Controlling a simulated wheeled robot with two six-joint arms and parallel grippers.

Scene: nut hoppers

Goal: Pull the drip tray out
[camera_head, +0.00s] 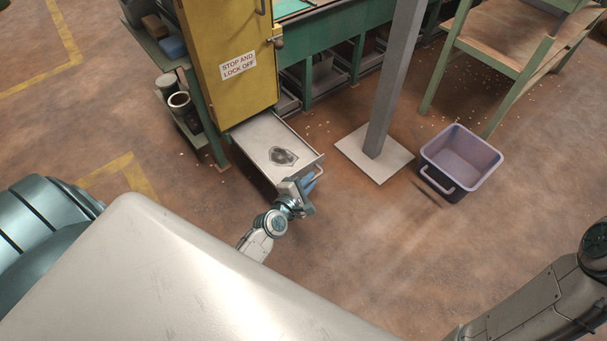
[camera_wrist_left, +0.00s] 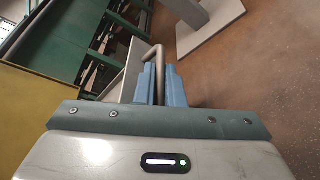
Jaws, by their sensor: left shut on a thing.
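The drip tray (camera_head: 262,137) is a shallow pale metal drawer, partly out from under the yellow cabinet near floor level. A dark wet patch (camera_head: 284,156) lies on its bottom. Its bar handle (camera_wrist_left: 155,52) is at its front end and shows in the left wrist view between blue fingers. My left gripper (camera_head: 309,182) is at the front of the tray, with its blue fingers shut on the handle; it also fills the left wrist view (camera_wrist_left: 161,84). The right gripper is out of view; only part of my right arm shows at the lower right.
The yellow cabinet (camera_head: 227,50) bears a "STOP AND LOCK OFF" sign. A grey post (camera_head: 395,80) on a pale base plate (camera_head: 361,158) stands right of the tray. A purple bin (camera_head: 460,160) stands farther right. Cans (camera_head: 180,102) sit on a left shelf. Floor in front is clear.

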